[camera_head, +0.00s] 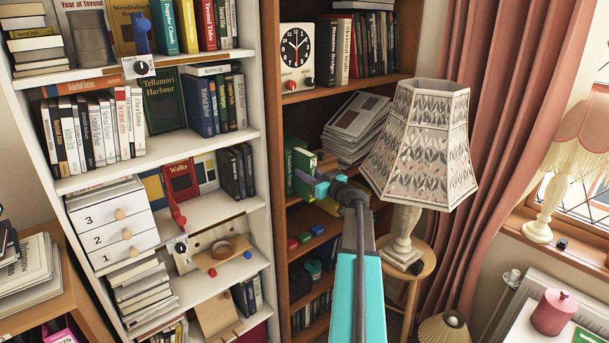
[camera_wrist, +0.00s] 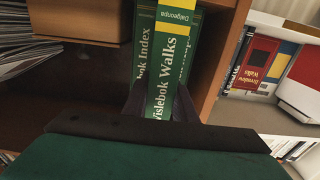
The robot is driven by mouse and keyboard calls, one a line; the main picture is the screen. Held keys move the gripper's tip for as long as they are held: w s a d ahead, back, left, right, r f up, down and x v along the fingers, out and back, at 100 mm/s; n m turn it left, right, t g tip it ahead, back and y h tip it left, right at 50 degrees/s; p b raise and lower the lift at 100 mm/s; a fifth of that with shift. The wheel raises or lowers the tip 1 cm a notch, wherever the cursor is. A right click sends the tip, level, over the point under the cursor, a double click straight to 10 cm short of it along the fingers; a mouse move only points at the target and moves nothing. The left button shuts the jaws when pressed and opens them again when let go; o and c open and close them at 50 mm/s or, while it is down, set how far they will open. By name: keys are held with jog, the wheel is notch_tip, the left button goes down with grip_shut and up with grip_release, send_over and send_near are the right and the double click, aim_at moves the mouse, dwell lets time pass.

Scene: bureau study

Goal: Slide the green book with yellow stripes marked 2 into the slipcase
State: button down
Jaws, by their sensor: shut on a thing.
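The green book with yellow stripes (camera_wrist: 166,75) is between the fingers of my gripper (camera_wrist: 160,105) in the wrist view, its lettered spine facing the camera. My gripper is shut on it. In the head view the green book (camera_head: 305,163), with a small 2 near its top, stands in the brown bookcase, in front of my gripper (camera_head: 316,186). Another green volume (camera_wrist: 143,45) is close beside it, left in the wrist view. I cannot make out the slipcase apart from these green volumes, nor how far the book is inside it.
The brown bookcase's upright (camera_wrist: 222,55) is close to the books. A stack of papers (camera_head: 355,128) lies beside them on the shelf. A lamp (camera_head: 421,145) on a round wooden table (camera_head: 421,262) stands right of my arm. A white bookcase (camera_head: 200,150) is at left.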

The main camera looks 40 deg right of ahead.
jog(key=shift+w+r+p, duration=0.1)
jog(key=shift+w+p, duration=0.35)
jog(key=shift+w, duration=0.7)
dwell(0.6)
jog(key=c, duration=1.4)
grip_release()
jog(key=shift+r, duration=0.1)
jog(key=shift+o, duration=0.2)
jog(key=shift+o, duration=0.3)
jog(key=shift+d, duration=0.1)
jog(key=o, duration=0.3)
jog(key=shift+f, duration=0.2)
jog(key=shift+s, duration=0.15)
